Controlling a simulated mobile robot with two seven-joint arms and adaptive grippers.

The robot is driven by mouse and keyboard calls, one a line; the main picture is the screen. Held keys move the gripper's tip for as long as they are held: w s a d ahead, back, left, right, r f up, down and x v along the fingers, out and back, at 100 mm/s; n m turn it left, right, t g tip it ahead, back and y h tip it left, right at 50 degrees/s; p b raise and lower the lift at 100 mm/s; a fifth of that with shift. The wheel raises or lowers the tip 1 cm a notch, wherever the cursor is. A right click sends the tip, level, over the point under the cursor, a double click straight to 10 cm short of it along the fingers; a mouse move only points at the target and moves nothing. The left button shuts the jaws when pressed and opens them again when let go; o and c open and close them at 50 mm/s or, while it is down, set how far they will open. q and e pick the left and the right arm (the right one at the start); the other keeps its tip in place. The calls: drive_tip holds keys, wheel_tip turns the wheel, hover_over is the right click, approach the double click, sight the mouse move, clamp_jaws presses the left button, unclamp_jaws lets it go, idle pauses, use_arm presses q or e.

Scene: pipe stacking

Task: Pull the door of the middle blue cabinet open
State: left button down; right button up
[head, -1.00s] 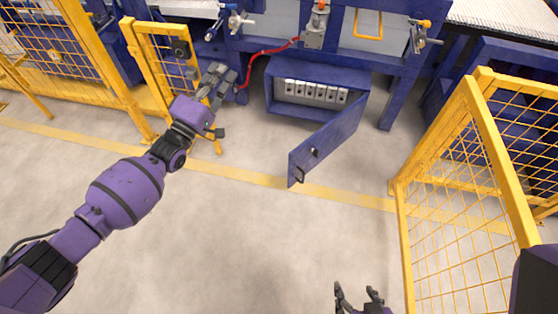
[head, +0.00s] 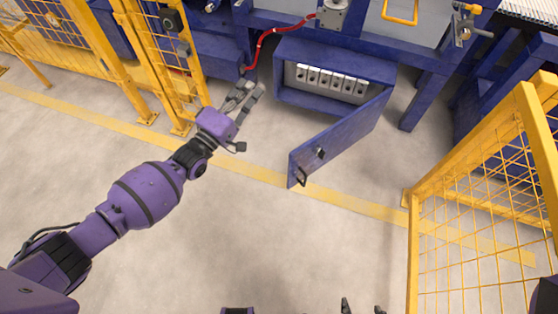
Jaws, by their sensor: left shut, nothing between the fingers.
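The middle blue cabinet (head: 284,92) stands low under the workbench, in the upper middle of the head view. Its door (head: 345,137) is hinged on the right and stands wide open, swung out over the floor. A dark handle (head: 301,177) and a lock (head: 320,152) are near its free edge. My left gripper (head: 250,93) is shut and empty, left of the cabinet and apart from the door. My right gripper (head: 362,306) shows only its fingertips at the bottom edge. They are apart, with nothing seen between them.
Several pale switch units (head: 332,80) sit inside the cabinet. A red hose (head: 262,42) hangs to its upper left. A yellow mesh fence (head: 480,210) stands at right, and a yellow mesh gate (head: 160,60) at left. The grey floor in front is clear.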

use_arm(q)
drive_tip(key=s+f+n+g+y+b, duration=0.1)
drive_tip(key=s+f+b, duration=0.1)
drive_tip(key=f+b, duration=1.3)
drive_tip(key=s+f+n+g+y+b, duration=0.15)
drive_tip(key=f+b, duration=0.65)
drive_tip(key=f, duration=1.5)
drive_tip(key=s+d+r+b+x, duration=0.1)
drive_tip(key=b+x, duration=0.1)
drive_tip(key=x, duration=0.8)
drive_tip(key=s+d, duration=0.1)
drive_tip(key=s+d+m+h, duration=0.1)
drive_tip(key=s, duration=0.1)
drive_tip(key=shift+d+f+t, duration=0.15)
drive_tip(key=shift+t, duration=0.1)
use_arm(e)
wheel_tip(320, 180, down, 25)
drive_tip(key=s+g, duration=0.1)
drive_tip(key=shift+s+d+n+g, duration=0.2)
drive_tip(key=shift+n+g, duration=0.1)
drive_tip(key=shift+g, duration=0.1)
drive_tip(key=shift+f, duration=0.1)
